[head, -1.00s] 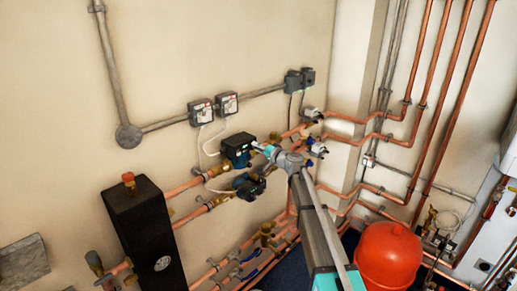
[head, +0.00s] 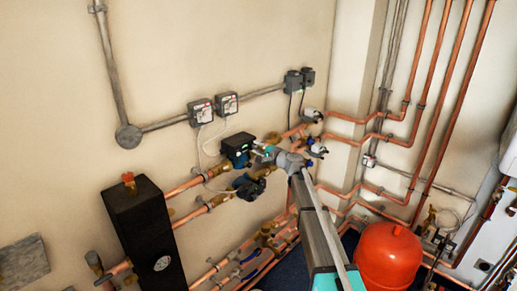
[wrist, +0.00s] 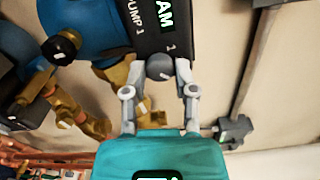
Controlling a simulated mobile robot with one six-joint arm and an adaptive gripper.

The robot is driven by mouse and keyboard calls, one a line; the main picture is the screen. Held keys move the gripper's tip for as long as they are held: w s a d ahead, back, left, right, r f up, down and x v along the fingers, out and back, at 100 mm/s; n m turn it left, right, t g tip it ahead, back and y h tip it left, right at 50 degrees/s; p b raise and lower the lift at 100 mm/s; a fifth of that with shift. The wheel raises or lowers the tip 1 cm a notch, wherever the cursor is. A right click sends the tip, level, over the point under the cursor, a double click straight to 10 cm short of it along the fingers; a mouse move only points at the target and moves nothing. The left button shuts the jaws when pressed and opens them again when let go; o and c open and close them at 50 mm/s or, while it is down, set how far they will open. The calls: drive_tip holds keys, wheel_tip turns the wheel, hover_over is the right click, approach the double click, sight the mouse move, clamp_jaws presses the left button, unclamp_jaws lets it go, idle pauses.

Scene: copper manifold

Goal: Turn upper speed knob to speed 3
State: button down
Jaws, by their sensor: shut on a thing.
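The upper pump (head: 238,149) has a black control head and a blue body and sits on the copper pipework. In the wrist view its black head (wrist: 140,42) reads "PUMP 1", with a "1" mark beside the grey round speed knob (wrist: 159,66). My gripper (wrist: 161,78) is shut on this knob, one finger on each side. The knob's pointer and exact setting cannot be made out. In the head view my gripper (head: 260,155) meets the right side of the pump head and hides the knob.
A lower pump (head: 248,186) sits just below. Copper pipes and brass valves (head: 263,236) run around and under my arm. Two grey wall boxes (head: 213,108) hang above. A black tank (head: 148,235) stands left, a red vessel (head: 388,258) right.

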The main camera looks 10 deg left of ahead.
drive_tip(key=shift+m, duration=0.3)
drive_tip(key=shift+c, duration=2)
unclamp_jaws()
drive_tip(key=shift+d, duration=0.1)
drive_tip(key=v, duration=1.1)
drive_tip(key=shift+s+d, duration=0.3)
